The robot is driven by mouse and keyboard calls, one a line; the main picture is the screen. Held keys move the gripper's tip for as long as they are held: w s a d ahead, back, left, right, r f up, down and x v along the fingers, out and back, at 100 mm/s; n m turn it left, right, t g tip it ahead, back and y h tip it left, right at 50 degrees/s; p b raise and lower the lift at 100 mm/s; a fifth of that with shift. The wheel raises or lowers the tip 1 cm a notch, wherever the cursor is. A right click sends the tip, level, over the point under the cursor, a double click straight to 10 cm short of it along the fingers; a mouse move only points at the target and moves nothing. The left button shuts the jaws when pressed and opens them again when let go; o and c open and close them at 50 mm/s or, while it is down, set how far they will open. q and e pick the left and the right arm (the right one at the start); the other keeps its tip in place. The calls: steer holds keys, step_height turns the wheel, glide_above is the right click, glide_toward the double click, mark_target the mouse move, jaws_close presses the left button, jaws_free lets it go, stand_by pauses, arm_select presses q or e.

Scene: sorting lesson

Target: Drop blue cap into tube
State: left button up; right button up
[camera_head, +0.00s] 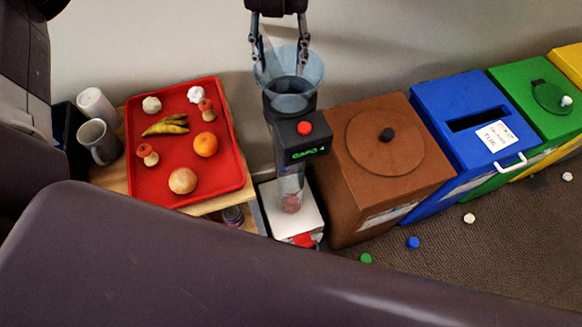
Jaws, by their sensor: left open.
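A clear tube (290,185) stands upright on a white base, with a bluish see-through funnel (289,94) on top. A black counter box (288,133) with a red button and green lit text sits below the funnel. Some reddish content shows low in the tube. My left gripper (281,62) points down at the funnel mouth, its two fingers spread apart, with nothing visible between them. A blue cap (413,242) lies on the carpet in front of the blue bin. My right gripper is not in view.
A red tray (152,192) with fruit and mushrooms is on a wooden table at left, beside a grey mug (98,141). Brown (345,203), blue (436,100), green (512,72) and yellow bins line the right. A green cap (366,258) and whitish pieces lie on the carpet.

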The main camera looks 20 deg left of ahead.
arm_select(q)
step_height(320, 180, up, 12)
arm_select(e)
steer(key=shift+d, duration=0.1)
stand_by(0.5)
